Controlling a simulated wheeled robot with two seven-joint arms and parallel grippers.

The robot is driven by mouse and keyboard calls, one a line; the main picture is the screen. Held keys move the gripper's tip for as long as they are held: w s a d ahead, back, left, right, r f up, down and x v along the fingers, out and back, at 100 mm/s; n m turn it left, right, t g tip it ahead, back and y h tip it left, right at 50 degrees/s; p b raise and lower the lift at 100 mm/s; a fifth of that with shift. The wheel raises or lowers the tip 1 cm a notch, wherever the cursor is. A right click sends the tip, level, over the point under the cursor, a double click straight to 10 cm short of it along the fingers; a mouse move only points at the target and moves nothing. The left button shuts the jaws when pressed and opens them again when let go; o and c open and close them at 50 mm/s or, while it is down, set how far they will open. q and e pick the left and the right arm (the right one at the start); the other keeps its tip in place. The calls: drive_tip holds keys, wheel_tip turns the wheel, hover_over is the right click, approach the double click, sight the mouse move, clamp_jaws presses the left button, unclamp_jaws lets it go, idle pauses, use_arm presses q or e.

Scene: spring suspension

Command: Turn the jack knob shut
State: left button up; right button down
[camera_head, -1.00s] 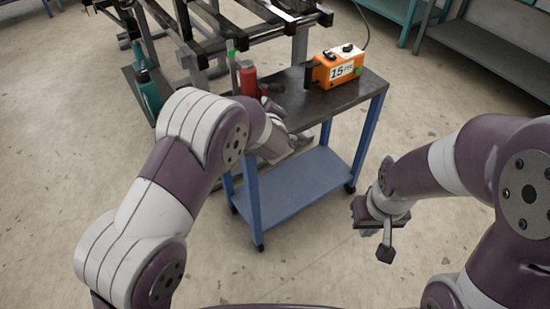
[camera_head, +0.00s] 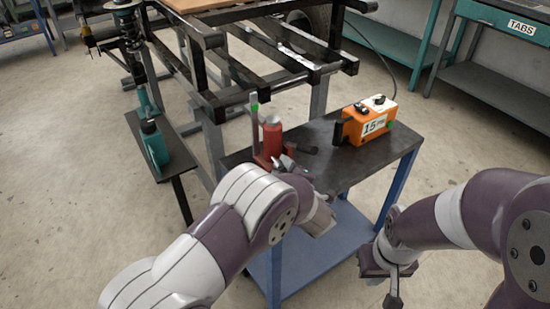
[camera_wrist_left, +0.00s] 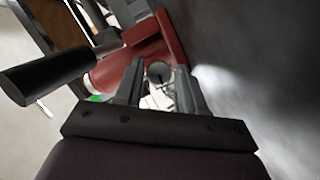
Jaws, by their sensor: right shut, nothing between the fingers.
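The red jack (camera_head: 272,143) stands on the dark top of the blue cart. It also shows in the left wrist view (camera_wrist_left: 115,68), where it looks tipped sideways. The jack knob (camera_wrist_left: 158,72) is a small round dark piece low on the jack. My left gripper (camera_wrist_left: 159,68) is open, with one finger on each side of the knob and what look like gaps between. In the head view my left gripper (camera_head: 284,162) is close against the front of the jack, partly hidden by my arm. My right gripper (camera_head: 393,299) is shut and empty, right of the cart.
An orange box (camera_head: 366,122) marked 15 stands on the cart top (camera_head: 335,165) to the right. A dark handle (camera_head: 301,149) sticks out beside the jack. A black frame (camera_head: 265,45) stands behind. A teal bottle-shaped tool (camera_head: 154,143) is at left.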

use_arm(q)
drive_tip(key=shift+w, duration=0.2)
use_arm(e)
drive_tip(key=shift+w+a, duration=0.15)
drive_tip(key=shift+w, duration=0.15)
